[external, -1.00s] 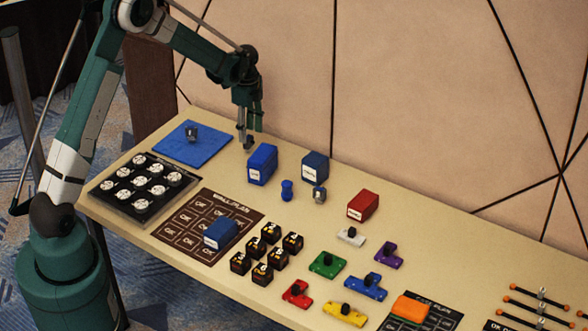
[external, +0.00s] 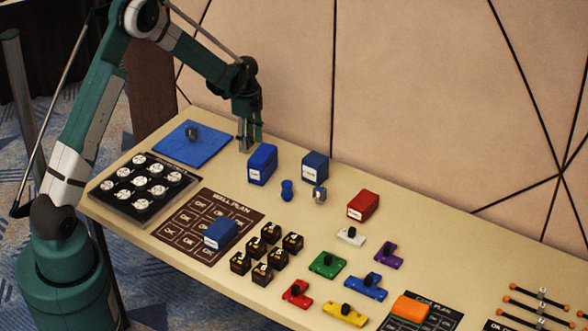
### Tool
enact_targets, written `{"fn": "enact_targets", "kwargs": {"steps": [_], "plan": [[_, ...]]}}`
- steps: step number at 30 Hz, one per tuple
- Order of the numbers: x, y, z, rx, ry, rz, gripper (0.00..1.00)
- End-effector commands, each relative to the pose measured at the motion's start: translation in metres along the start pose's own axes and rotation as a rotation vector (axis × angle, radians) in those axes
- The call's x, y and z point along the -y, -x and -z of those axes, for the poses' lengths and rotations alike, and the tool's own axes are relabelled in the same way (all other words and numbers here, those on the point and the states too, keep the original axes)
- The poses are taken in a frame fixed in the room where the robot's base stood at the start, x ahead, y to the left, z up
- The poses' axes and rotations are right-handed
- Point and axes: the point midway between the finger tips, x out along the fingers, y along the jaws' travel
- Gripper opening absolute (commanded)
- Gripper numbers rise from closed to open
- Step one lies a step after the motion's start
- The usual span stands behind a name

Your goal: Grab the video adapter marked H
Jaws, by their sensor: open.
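My gripper (external: 246,146) is open and points down close to the tabletop, right of the blue mat and behind the larger blue box. I cannot tell whether a small thing stands between its fingers. A small dark grey adapter-like piece (external: 192,134) sits on the blue mat (external: 217,147). Another small grey piece (external: 319,195) stands in front of a dark blue box. Both are apart from my gripper. No letter H is readable on either, so I cannot tell which is the adapter marked H.
A blue box (external: 262,164) stands just in front of my gripper. A dark blue box (external: 315,167), a blue knob-shaped piece (external: 287,190) and a red box (external: 363,205) stand to the right. The wall panel (external: 420,100) rises behind the table.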

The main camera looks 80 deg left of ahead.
Motion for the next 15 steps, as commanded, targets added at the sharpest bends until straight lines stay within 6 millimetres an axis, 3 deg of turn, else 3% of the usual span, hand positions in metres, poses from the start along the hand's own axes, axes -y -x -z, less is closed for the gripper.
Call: {"fn": "enact_targets", "kwargs": {"steps": [1, 7, 15], "plan": [[0.0000, 0.0000, 0.0000, 0.000, 0.000, 0.000, 0.43], [0.0000, 0.0000, 0.0000, 0.000, 0.000, 0.000, 0.16], [0.0000, 0.0001, 0.0000, 0.000, 0.000, 0.000, 0.15]]}}
